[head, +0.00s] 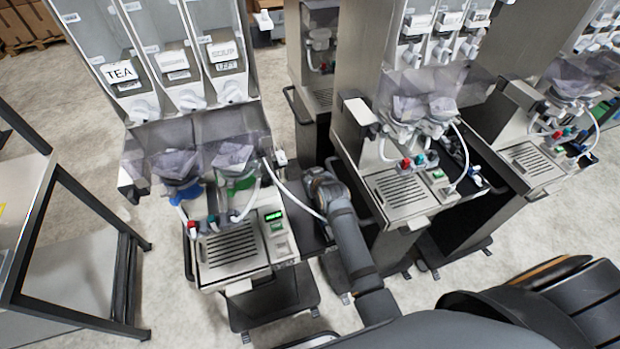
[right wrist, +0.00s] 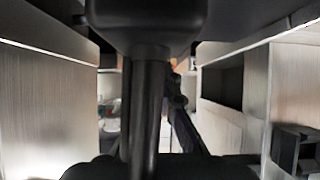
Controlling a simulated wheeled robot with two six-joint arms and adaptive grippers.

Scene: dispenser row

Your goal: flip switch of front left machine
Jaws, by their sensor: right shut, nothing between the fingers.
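The front left machine (head: 229,245) stands at the left in the head view, with a TEA label, clear hoppers and a lit green display (head: 273,215). No switch can be made out for certain on it. My right gripper (head: 318,184) is in the gap between this machine and the one to its right, beside the left machine's right side. It is shut and empty; its fingertips are hard to make out. The right wrist view shows dark parts of mine in a narrow gap between pale panels. My left gripper is not in view.
A second machine (head: 398,188) stands close on the right of my right arm, with a further one (head: 533,160) beyond it. A white hose (head: 292,195) hangs near my gripper. A dark-framed table (head: 100,215) is at the left. A black box-like part (right wrist: 296,148) juts from the right panel.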

